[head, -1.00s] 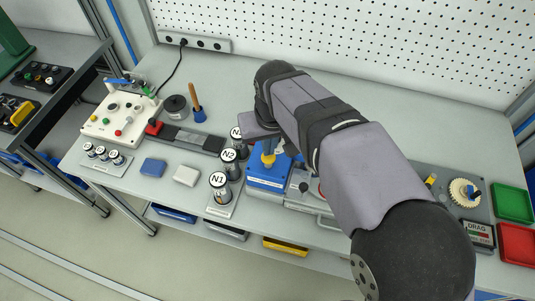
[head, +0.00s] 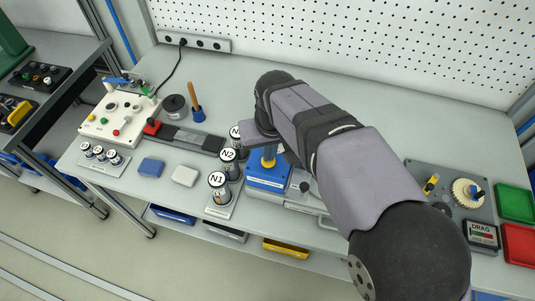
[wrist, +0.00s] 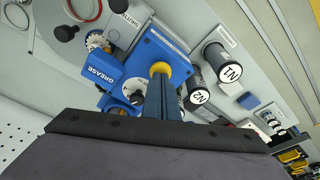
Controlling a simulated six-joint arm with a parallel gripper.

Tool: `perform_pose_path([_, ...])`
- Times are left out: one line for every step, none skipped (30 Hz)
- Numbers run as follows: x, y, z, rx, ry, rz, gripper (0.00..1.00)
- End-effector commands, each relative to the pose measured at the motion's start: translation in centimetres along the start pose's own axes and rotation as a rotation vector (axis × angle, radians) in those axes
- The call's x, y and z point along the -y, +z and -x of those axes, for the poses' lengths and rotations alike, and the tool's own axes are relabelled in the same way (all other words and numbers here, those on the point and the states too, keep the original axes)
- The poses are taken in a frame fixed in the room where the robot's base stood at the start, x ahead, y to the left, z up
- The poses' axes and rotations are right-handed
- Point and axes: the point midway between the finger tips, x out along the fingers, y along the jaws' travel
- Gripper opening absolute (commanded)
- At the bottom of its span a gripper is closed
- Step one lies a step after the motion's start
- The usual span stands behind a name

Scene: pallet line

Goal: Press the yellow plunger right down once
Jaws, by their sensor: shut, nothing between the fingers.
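The yellow plunger (head: 268,162) stands on the blue block (head: 268,180) near the front of the bench. In the wrist view the round yellow plunger top (wrist: 159,68) shows just beyond my fingertips, on the blue housing marked GREASE (wrist: 103,69). My gripper (head: 268,150) is shut and empty, its fingers pointing down at the plunger; they also show in the wrist view (wrist: 160,82). The tips overlap the plunger's edge there; I cannot tell whether they touch or how far it is pressed. My arm hides the area to the right.
Black cylinders N1 (head: 217,181) and N2 (head: 228,155) stand just left of the blue block. A blue block (head: 151,168) and a white block (head: 185,176) lie further left. A panel with a DRAG label (head: 481,232) is at the right.

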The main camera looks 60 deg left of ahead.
Motion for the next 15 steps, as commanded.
perform_pose_path([0.0, 0.2, -0.5, 0.006, 0.0, 0.0, 0.0])
perform_pose_path([0.0, 0.2, -0.3, 0.005, 0.0, 0.0, 0.0])
perform_pose_path([0.0, 0.2, -0.3, 0.005, 0.0, 0.0, 0.0])
perform_pose_path([0.0, 0.2, -0.3, 0.006, 0.0, 0.0, 0.0])
perform_pose_path([0.0, 0.2, -0.3, 0.006, 0.0, 0.0, 0.0])
perform_pose_path([0.0, 0.2, -0.3, 0.006, 0.0, 0.0, 0.0])
perform_pose_path([0.0, 0.2, -0.3, 0.006, 0.0, 0.0, 0.0])
perform_pose_path([0.0, 0.2, -0.3, 0.006, 0.0, 0.0, 0.0])
perform_pose_path([0.0, 0.2, -0.2, 0.006, 0.0, 0.0, 0.0])
perform_pose_path([0.0, 0.2, -0.2, 0.006, 0.0, 0.0, 0.0])
perform_pose_path([0.0, 0.2, -0.1, 0.006, 0.0, 0.0, 0.0])
perform_pose_path([0.0, 0.1, 0.1, 0.006, 0.0, 0.0, 0.0])
perform_pose_path([0.0, 0.1, 0.2, 0.006, 0.0, 0.0, 0.0])
perform_pose_path([0.0, 0.1, 0.3, 0.006, 0.0, 0.0, 0.0])
perform_pose_path([0.0, 0.0, 0.6, 0.006, 0.0, 0.0, 0.0])
